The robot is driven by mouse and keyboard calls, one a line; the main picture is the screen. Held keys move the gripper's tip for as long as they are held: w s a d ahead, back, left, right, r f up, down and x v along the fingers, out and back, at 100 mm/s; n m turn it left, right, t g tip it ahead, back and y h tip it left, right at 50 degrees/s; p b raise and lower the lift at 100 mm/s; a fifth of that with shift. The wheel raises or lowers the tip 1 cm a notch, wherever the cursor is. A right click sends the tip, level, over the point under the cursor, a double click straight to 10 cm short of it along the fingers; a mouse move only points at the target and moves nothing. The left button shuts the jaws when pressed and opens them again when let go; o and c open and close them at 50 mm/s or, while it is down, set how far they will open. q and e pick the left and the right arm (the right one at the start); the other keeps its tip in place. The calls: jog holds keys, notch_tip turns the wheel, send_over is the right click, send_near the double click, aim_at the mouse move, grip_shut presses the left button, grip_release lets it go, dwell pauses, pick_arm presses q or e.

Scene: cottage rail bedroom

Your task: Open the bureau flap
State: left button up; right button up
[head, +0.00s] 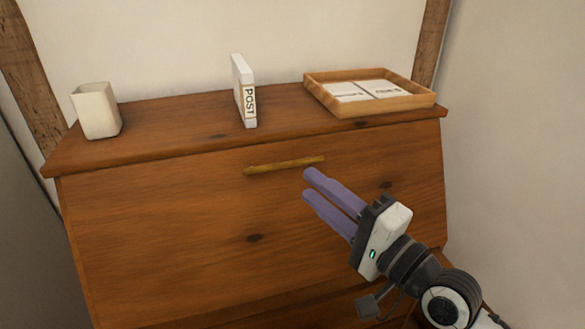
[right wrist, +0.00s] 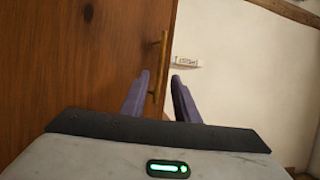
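The bureau flap (head: 180,220) is a sloping brown wooden front that looks shut against the bureau. A thin brass bar handle (head: 285,166) runs across it near the top edge. My right gripper (head: 309,184) has its two purple fingers apart with nothing held. Its tips are just below the right end of the handle. In the right wrist view the handle (right wrist: 163,52) runs upright in the picture and lies in line with the gap between the fingers (right wrist: 160,78). I cannot tell whether the fingers touch it. My left gripper is not in view.
The bureau top (head: 180,122) holds a cream cup (head: 97,110) at left, a white upright POST holder (head: 239,92) in the middle, and a wooden tray (head: 425,98) with white cards at right. A pale wall (head: 520,130) stands close on the right.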

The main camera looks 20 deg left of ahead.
aim_at(287, 167)
jog(key=x, duration=0.7)
grip_shut()
jog(key=shift+f, duration=0.1)
